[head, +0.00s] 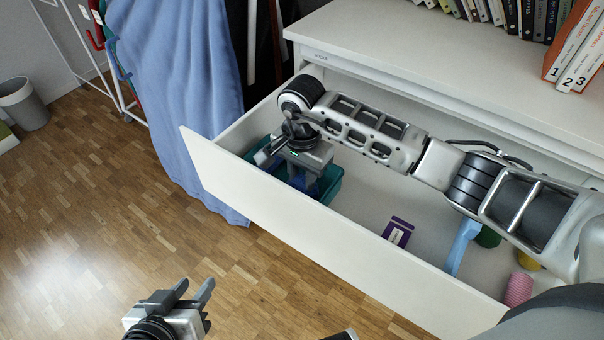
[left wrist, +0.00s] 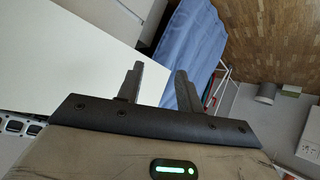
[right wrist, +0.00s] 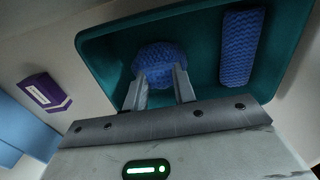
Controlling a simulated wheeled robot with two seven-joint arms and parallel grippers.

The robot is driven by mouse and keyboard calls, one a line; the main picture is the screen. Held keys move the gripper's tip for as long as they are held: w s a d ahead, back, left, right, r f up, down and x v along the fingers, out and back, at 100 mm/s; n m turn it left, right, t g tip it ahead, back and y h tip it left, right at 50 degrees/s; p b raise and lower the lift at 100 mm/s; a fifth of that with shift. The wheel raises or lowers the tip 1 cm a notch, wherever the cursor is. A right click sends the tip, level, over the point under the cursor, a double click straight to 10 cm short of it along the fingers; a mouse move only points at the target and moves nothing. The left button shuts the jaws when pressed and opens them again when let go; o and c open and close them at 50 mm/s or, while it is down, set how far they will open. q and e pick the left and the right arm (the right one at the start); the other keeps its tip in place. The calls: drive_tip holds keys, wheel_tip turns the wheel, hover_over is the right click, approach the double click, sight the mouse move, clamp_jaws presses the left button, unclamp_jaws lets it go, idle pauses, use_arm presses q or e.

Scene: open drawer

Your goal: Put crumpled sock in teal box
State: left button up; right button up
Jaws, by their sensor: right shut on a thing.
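The teal box (head: 334,184) stands at the left end of the open drawer. It fills much of the right wrist view (right wrist: 105,62). My right gripper (right wrist: 160,84) reaches down into the box, its fingers shut on a blue, rounded, textured crumpled sock (right wrist: 158,53). I cannot tell whether the sock touches the box floor. A second blue textured piece, long and flat (right wrist: 240,48), lies in the box to the right of it. My left gripper (head: 190,290) is open and empty, over the floor in front of the drawer.
The white drawer front (head: 330,236) runs diagonally below the cabinet top. A purple box (head: 398,232), a light blue object (head: 462,246), a green item (head: 488,237) and a pink cylinder (head: 518,289) are in the drawer. Books (head: 575,45) stand on top.

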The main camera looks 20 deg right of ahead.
sight(302, 179)
use_arm(q)
drive_tip(key=shift+f, duration=0.2)
use_arm(e)
drive_tip(key=shift+f, duration=0.15)
drive_tip(key=o, duration=1)
use_arm(q)
drive_tip(key=shift+s+f, duration=0.1)
drive_tip(key=shift+f, duration=0.1)
use_arm(e)
drive_tip(key=shift+r, duration=0.25)
use_arm(q)
drive_tip(key=shift+s+a+r+t+p, duration=0.15)
drive_tip(key=shift+r+p, duration=0.2)
drive_tip(key=shift+r, duration=0.3)
drive_tip(key=shift+a+r+t+p, duration=0.15)
drive_tip(key=shift+r+p, duration=0.15)
drive_tip(key=shift+r, duration=0.3)
drive_tip(key=shift+s+a+r+p, duration=0.15)
drive_tip(key=shift+r+p, duration=0.2)
drive_tip(key=shift+r, duration=0.3)
use_arm(e)
drive_tip(key=shift+r, duration=5.95)
use_arm(q)
drive_tip(key=shift+w, duration=0.1)
